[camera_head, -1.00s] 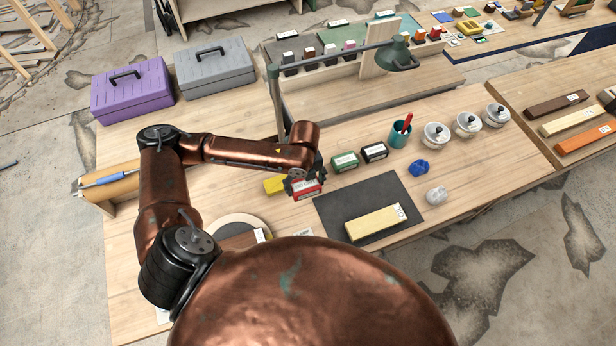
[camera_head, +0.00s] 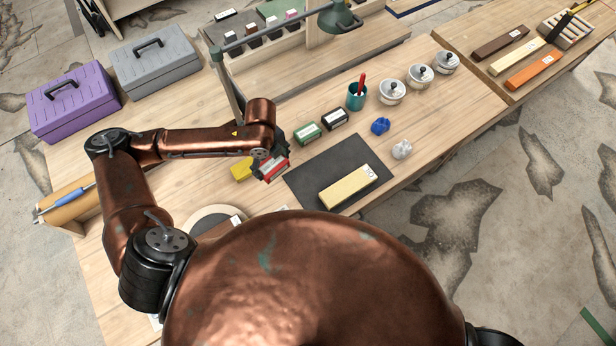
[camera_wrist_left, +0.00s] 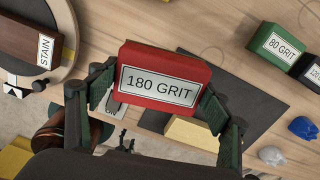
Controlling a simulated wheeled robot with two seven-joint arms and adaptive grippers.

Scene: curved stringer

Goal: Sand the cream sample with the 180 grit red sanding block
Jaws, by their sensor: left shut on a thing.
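My left gripper (camera_wrist_left: 158,100) is shut on the red sanding block (camera_wrist_left: 163,78), whose label reads "180 GRIT". In the head view the red block (camera_head: 272,169) hangs from the gripper just left of the dark mat (camera_head: 306,178). The cream sample (camera_head: 348,187), a pale bar with a white label at its right end, lies on the mat. In the left wrist view the cream sample (camera_wrist_left: 192,133) is partly hidden behind the block and gripper. My right gripper is not in view.
A green "80 GRIT" block (camera_head: 307,133) and a dark block (camera_head: 334,118) stand behind the mat. A yellow block (camera_head: 241,167) lies left of the red one. Blue (camera_head: 380,125) and grey (camera_head: 402,149) lumps are right of the mat. A lamp arm (camera_head: 226,85) stands behind.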

